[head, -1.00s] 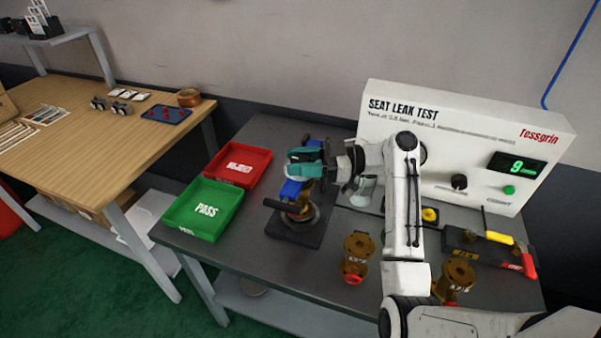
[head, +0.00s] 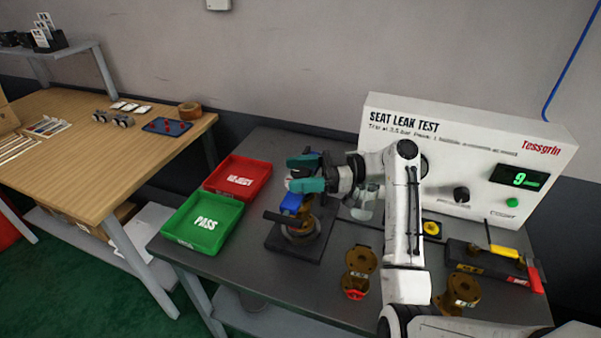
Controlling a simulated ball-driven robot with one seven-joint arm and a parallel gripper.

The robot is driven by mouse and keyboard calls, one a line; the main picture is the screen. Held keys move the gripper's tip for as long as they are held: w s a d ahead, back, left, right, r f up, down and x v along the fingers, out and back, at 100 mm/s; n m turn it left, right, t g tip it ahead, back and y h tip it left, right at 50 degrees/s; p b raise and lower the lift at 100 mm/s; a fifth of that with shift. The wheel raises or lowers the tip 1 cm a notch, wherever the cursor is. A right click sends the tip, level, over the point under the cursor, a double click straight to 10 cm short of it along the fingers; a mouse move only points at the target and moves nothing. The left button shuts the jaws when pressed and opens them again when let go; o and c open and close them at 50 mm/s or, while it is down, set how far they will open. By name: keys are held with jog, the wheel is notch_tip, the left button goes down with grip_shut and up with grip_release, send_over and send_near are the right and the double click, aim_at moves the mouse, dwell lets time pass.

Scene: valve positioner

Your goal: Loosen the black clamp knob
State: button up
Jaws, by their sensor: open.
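A brass valve (head: 306,217) with a blue part (head: 291,202) on top stands on a dark fixture plate (head: 285,247) on the grey bench. A black bar-like piece (head: 279,217) sticks out to the left beside the valve. I cannot tell for sure whether it is the clamp knob. My gripper (head: 292,173) with teal fingers is open, just above the blue part in the picture. Its fingers point left and are spread apart. They partly hide the top of the valve. I cannot tell whether they touch anything.
The green PASS tray (head: 172,233) and a red tray (head: 212,182) lie left of the fixture. Brass valves (head: 361,261) (head: 463,286) stand to the right, near my arm. The white leak test box (head: 455,135) stands at the back, with a yellow-handled tool (head: 503,251) before it.

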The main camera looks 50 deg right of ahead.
jog(key=b+v, duration=0.2)
jog(key=v, duration=0.9)
jog(key=shift+a, duration=0.1)
